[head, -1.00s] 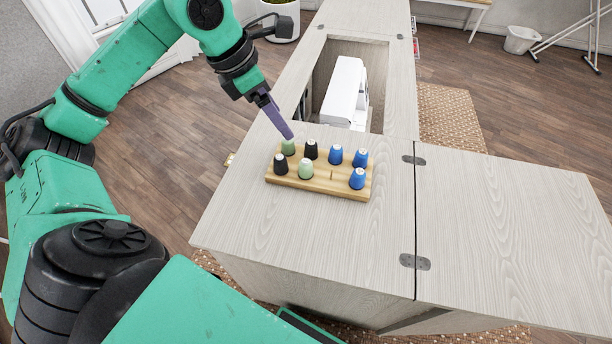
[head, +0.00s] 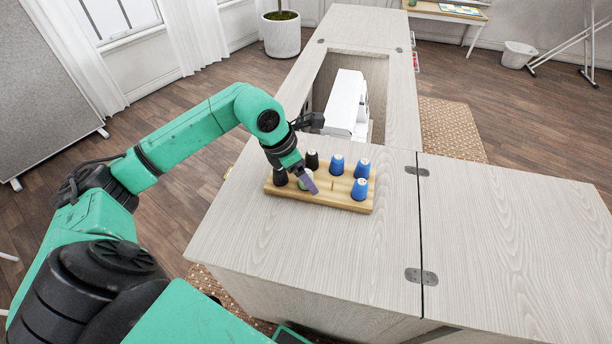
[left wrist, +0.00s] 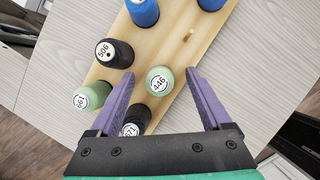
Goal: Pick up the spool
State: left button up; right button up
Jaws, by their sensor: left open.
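Several spools stand upright on a wooden rack (head: 345,203) on the cabinet top; the task does not say which one is meant. My left gripper (head: 310,187) is open, pointing down over the rack's front row. In the left wrist view its purple fingers (left wrist: 161,76) lie either side of a green spool marked 446 (left wrist: 158,82), without visibly gripping it. The gripper partly hides this spool in the head view. A second green spool (left wrist: 92,97) and black spools (left wrist: 115,53) are close by. Blue spools (head: 360,189) stand further right. My right gripper is not in view.
An empty peg (left wrist: 188,36) shows on the rack. A white sewing machine (head: 346,104) sits in the cabinet opening behind. The right cabinet leaf (head: 515,240) is clear.

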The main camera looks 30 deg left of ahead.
pick_arm(q)
jog(key=shift+w+f, duration=0.15)
jog(key=shift+f, duration=0.15)
grip_shut()
jog(key=shift+r, duration=0.1)
notch_tip(320, 180, up, 20)
jog(key=p, duration=0.1)
jog(key=shift+p, duration=0.3)
